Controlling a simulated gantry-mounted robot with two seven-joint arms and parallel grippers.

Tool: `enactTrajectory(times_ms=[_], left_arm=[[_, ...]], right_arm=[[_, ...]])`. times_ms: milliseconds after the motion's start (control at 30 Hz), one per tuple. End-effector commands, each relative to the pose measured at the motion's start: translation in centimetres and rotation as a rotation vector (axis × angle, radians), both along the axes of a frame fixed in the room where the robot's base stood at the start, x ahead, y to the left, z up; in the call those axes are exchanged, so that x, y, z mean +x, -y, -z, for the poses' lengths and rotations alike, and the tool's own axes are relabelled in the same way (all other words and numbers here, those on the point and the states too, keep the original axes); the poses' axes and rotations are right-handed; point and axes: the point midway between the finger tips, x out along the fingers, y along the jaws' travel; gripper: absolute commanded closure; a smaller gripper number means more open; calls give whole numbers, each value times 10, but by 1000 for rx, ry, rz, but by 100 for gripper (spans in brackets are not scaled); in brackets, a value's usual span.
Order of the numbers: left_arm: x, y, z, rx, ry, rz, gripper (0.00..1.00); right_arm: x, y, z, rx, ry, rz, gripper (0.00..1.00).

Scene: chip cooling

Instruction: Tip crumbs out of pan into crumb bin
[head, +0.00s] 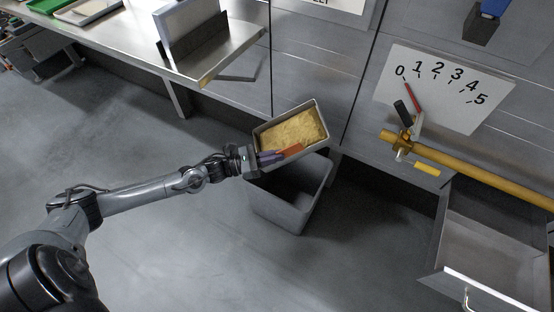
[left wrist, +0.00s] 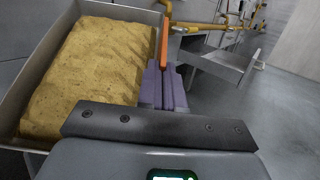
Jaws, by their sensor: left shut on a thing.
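A rectangular metal pan (head: 318,110) holds a layer of yellow-brown crumbs (head: 293,130). My left gripper (head: 272,157) is shut on the pan's orange handle (head: 290,152) at the near side. The pan is in the air over the far part of the grey crumb bin (head: 318,185), slightly tilted in the head view. The bin stands on the floor, and its inside looks dark. The left wrist view shows the pan's wall (left wrist: 40,62) and the crumbs (left wrist: 95,70) close up, still inside the pan. My right gripper is not in view.
A yellow pipe (head: 470,170) with a valve and a dark-handled lever runs along the wall at right, under a white 0–5 dial plate (head: 450,90). An open metal drawer or chute (head: 490,240) juts out at lower right. A steel counter (head: 130,40) stands upper left. Floor left of the bin is clear.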

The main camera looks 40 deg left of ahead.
Motion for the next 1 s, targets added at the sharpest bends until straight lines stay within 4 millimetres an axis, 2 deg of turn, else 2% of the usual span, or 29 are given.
enactTrajectory(times_ms=[33,733,1000], left_arm=[[-1,-1,8,-16,23,-1,100],[-3,-2,34,-191,290,-2,100],[-2,-2,47,-328,491,-5,100]], right_arm=[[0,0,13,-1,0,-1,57],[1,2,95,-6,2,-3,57],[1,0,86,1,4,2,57]])
